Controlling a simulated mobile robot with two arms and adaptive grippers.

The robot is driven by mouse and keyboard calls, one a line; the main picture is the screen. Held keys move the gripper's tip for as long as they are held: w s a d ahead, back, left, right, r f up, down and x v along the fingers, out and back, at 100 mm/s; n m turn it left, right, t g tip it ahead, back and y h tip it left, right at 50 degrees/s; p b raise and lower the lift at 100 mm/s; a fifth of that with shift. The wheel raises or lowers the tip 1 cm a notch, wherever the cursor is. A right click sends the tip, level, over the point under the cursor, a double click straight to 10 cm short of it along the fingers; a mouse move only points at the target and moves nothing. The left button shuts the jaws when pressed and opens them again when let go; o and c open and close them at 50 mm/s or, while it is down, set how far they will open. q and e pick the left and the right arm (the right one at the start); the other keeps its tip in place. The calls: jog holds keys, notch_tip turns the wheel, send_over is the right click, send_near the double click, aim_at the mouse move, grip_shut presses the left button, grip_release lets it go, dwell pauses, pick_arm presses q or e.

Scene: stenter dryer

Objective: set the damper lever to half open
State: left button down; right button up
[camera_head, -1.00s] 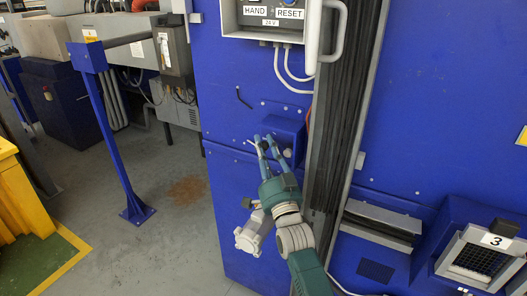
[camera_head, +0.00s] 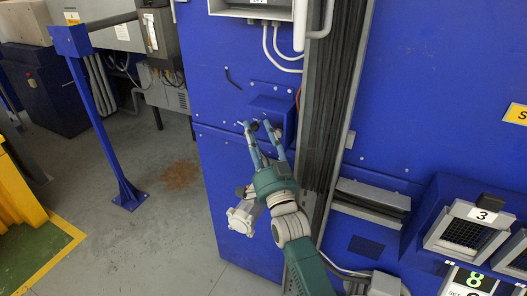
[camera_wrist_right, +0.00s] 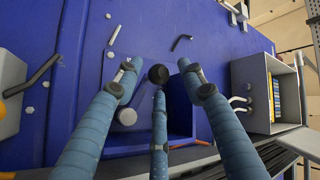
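My right gripper (camera_head: 259,128) is at the blue box (camera_head: 284,112) on the blue machine panel in the head view. In the right wrist view, its blue fingers (camera_wrist_right: 160,82) are spread apart around a dark round knob (camera_wrist_right: 158,74), which looks like the damper lever's knob. The fingers do not look closed on it; whether any finger touches it I cannot tell. A grey round piece (camera_wrist_right: 127,117) shows beside the knob, partly behind the fingers. My left gripper is not in view.
A dark vertical cable channel (camera_head: 340,100) with a grey edge runs right of the box. A grey door handle (camera_head: 318,25) is above. A vent marked 3 (camera_head: 470,228) juts out at right. A blue post (camera_head: 100,115) stands at left on open floor.

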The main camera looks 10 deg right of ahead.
jog(key=v, duration=0.9)
jog(key=shift+s, duration=0.35)
